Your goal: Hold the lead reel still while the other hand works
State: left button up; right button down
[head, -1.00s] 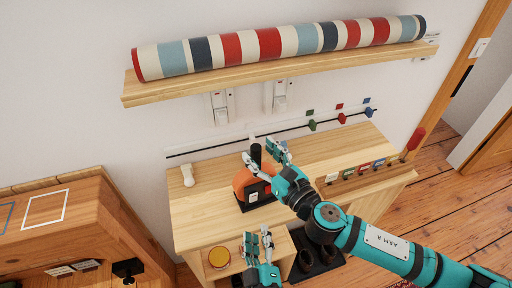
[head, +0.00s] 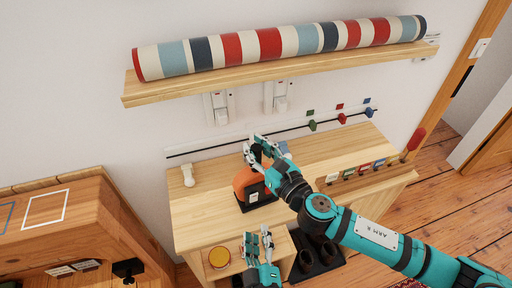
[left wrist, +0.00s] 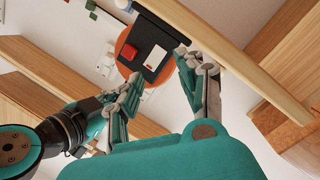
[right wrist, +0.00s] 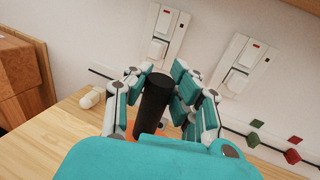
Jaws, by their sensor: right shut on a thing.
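The lead reel (head: 246,178) is an orange drum with a black front and foot, standing on the wooden cabinet top. Its upright black handle (right wrist: 154,102) is between the fingers of my right gripper (head: 262,143), which is shut on it. In the head view the handle is mostly hidden by that gripper. My left gripper (head: 258,240) is open and empty, lower and in front of the cabinet. In the left wrist view the reel's black front (left wrist: 150,48), with a red block and a white label, shows beyond the open left fingers, apart from them.
A striped roll (head: 270,43) lies on the wall shelf (head: 280,72) above. A pale peg-like piece (head: 188,175) stands left on the cabinet top (head: 205,210).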

dwell(0.5)
pick_arm(q)
jog(key=c, duration=0.4)
jog(key=m, duration=0.3)
jog(key=shift+a+m+t+h, duration=0.15)
jog(key=shift+m+t+h, duration=0.15)
jog(key=shift+m, duration=0.1)
grip_shut()
jog(key=s+m+h, duration=0.1)
jog(key=m+h, duration=0.1)
jog(key=m, duration=0.8)
jog(key=s+a+m+h, duration=0.1)
jog(key=m+h, duration=0.2)
jog(key=m, duration=0.7)
jog(key=a+m+h, duration=0.1)
jog(key=m+h, duration=0.1)
jog(key=m, duration=0.8)
jog(key=shift+s+a+f+m+t+h, duration=0.1)
jog(key=shift+s+f+m+t+h, duration=0.2)
jog(key=shift+s+m+t, duration=0.1)
